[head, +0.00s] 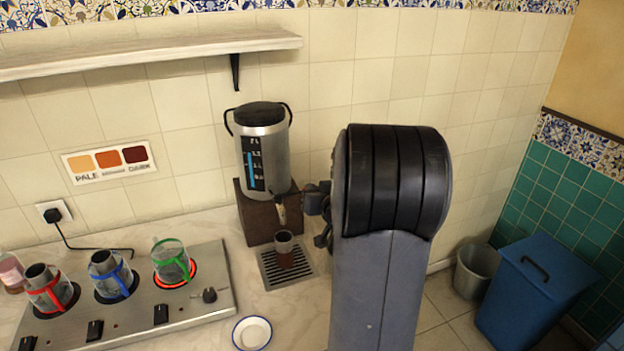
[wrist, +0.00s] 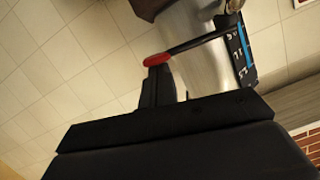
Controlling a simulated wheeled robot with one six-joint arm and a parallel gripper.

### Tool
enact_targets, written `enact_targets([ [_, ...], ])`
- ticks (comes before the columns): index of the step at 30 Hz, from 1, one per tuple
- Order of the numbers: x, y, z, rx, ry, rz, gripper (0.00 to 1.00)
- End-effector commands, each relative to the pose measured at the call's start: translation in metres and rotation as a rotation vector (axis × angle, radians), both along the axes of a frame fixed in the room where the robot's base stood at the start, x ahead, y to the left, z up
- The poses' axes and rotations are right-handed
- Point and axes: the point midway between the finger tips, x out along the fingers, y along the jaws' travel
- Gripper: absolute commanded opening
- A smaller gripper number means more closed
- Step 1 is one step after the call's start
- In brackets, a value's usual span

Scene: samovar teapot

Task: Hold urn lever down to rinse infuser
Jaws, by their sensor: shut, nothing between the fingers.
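The steel urn (head: 262,160) stands on a brown block against the tiled wall, with its tap (head: 280,210) at the front. In the wrist view the urn (wrist: 195,55) appears tilted, and a black lever (wrist: 200,43) with a red tip (wrist: 157,60) sticks out from it. My gripper (wrist: 160,88) is shut and empty, its fingers close by the red tip; I cannot tell whether they touch. In the head view my arm hides most of the gripper. A small dark cup-like vessel, apparently the infuser (head: 284,248), stands upright below the tap on the drip grate (head: 268,275).
A hotplate (head: 215,260) at the left holds several glass vessels with coloured bands; one ring glows red. A white dish (head: 252,333) lies at the front of the counter. A shelf (head: 150,55) hangs above. A bucket (head: 476,270) and blue bin (head: 535,290) stand at right.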

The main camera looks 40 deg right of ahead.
Motion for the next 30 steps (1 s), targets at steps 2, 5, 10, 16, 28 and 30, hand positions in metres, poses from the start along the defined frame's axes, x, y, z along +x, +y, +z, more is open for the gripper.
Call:
enact_targets([
  [2,-0.001,-0.002,-0.004,0.069,-0.013,-0.002,0.0],
  [5,-0.001,-0.002,-0.013,0.138,-0.031,-0.002,0.0],
  [10,-0.001,-0.001,-0.019,0.153,-0.04,-0.001,0.0],
  [16,-0.001,-0.001,-0.019,0.151,-0.039,0.0,0.0],
  [28,-0.001,-0.001,-0.019,0.15,-0.039,0.0,0.0],
  [30,-0.001,-0.001,-0.019,0.15,-0.039,0.0,0.0],
])
